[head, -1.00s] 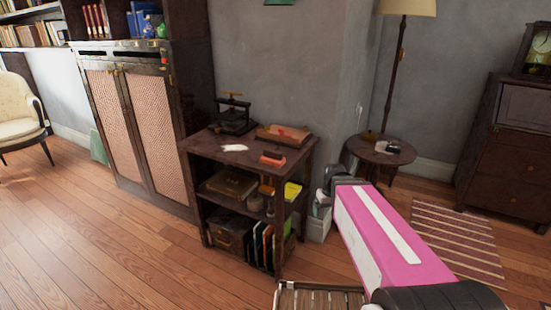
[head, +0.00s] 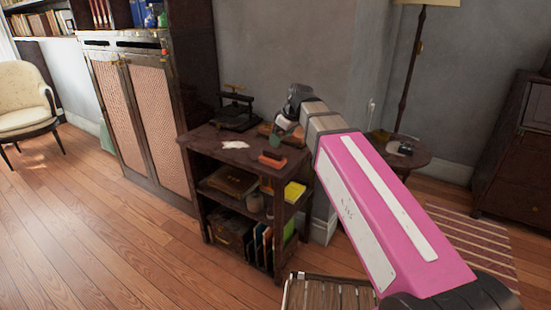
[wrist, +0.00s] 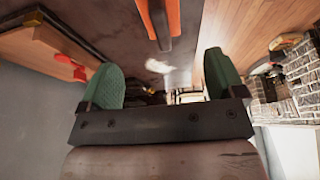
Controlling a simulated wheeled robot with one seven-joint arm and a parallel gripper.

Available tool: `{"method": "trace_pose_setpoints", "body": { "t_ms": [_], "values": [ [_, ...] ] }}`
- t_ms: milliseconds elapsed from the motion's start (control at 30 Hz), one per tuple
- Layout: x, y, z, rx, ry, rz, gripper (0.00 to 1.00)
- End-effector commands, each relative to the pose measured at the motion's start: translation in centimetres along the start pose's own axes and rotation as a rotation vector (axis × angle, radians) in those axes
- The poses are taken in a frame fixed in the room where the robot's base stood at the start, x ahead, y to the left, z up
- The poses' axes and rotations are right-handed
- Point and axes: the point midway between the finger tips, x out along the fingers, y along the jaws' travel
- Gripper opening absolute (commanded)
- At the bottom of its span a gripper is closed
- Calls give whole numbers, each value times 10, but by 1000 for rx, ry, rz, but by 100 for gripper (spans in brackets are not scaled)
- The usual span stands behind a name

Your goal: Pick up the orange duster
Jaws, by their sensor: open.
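The orange duster (head: 271,159) lies on the top of the dark wooden shelf table (head: 205,140), near its front right edge. In the wrist view the duster (wrist: 173,18) shows at the top centre, cut off by the frame edge, with orange sides and a grey strip. My gripper (head: 284,139) is above the right part of the tabletop, close to the duster and apart from it. In the wrist view its two green fingers (wrist: 164,80) are spread wide with nothing between them.
A wooden box with a red item (wrist: 62,62) lies beside the gripper on the tabletop. A white paper-like piece (head: 235,144) and a dark press (head: 234,108) are to the left. Shelves below hold several items. A round side table (head: 410,160) with a lamp stands right.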

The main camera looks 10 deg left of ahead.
Motion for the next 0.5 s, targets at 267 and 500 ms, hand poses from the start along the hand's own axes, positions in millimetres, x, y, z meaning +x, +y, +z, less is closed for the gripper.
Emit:
{"method": "trace_pose_setpoints", "body": {
  "t_ms": [267, 500],
  "values": [
    [22, -1, -2, -5, 0, -2, 88],
    [51, -1, -2, -4, 0, -1, 88]
  ]
}}
